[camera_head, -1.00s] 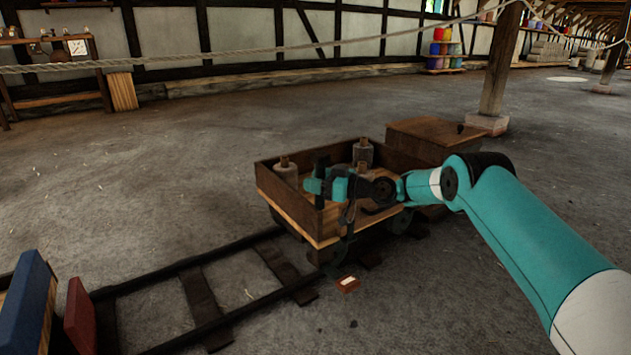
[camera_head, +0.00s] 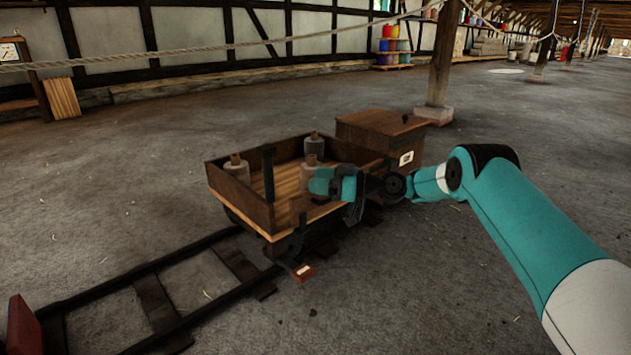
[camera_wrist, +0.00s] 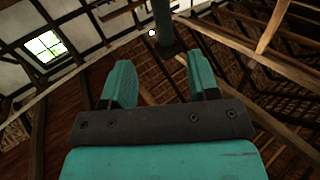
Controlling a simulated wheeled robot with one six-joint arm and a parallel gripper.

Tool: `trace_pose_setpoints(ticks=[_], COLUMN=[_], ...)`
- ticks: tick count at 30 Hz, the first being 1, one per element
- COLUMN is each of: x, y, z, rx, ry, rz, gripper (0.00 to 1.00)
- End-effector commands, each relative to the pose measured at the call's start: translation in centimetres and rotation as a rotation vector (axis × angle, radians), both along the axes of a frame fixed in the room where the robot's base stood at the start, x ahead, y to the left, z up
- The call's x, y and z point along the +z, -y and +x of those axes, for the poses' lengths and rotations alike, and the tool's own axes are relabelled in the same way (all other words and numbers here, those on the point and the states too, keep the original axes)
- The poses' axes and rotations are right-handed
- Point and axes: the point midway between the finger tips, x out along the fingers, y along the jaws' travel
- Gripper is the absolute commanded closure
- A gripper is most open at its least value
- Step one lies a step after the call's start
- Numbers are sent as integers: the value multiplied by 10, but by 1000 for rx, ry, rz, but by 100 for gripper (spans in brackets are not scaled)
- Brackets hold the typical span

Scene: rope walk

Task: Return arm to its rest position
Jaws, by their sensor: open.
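My teal arm reaches in from the right in the head view, and my gripper (camera_head: 322,184) is in front of the wooden cart (camera_head: 240,212) as seen there. In the wrist view my gripper (camera_wrist: 158,62) has its two teal fingers spread apart, with nothing held between them. They point up toward the roof beams. A dark upright post (camera_head: 268,172) stands at the cart's near side, apart from my gripper to its left. A dark post also shows beyond the fingers in the wrist view (camera_wrist: 163,22); I cannot tell whether it is the same one.
Several grey bobbins (camera_head: 314,146) stand in the cart, which is on rails (camera_head: 150,300). A wooden chest (camera_head: 375,138) is behind it. A small reddish block (camera_head: 303,272) lies by the rails. A roof post (camera_head: 439,65) stands farther back. The floor at left is open.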

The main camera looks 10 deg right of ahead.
Motion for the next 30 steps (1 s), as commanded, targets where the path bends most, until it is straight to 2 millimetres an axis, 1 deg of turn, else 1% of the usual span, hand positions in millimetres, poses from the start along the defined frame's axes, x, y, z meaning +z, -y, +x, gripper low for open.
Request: trace_pose_setpoints(ticks=[3,9,15,17,20,23,24,26,27,29,30], x=[-1,0,0,6,32,80,101,133,153,181,198], y=[8,16,19,16,3,-21,-33,-50,-60,-73,-80], z=[-2,-3,-3,-3,-7,-20,-29,-47,-61,-86,-104], rx=[2,0,-4,-1,17,43,54,67,72,76,77], ry=[0,0,0,-4,-37,-113,-155,-223,-270,-342,-389], rz=[-1,-1,-1,-7,-38,-106,-140,-199,-239,-297,-337], gripper=[45,45,45,45,45,45,45,45,45,45,45])
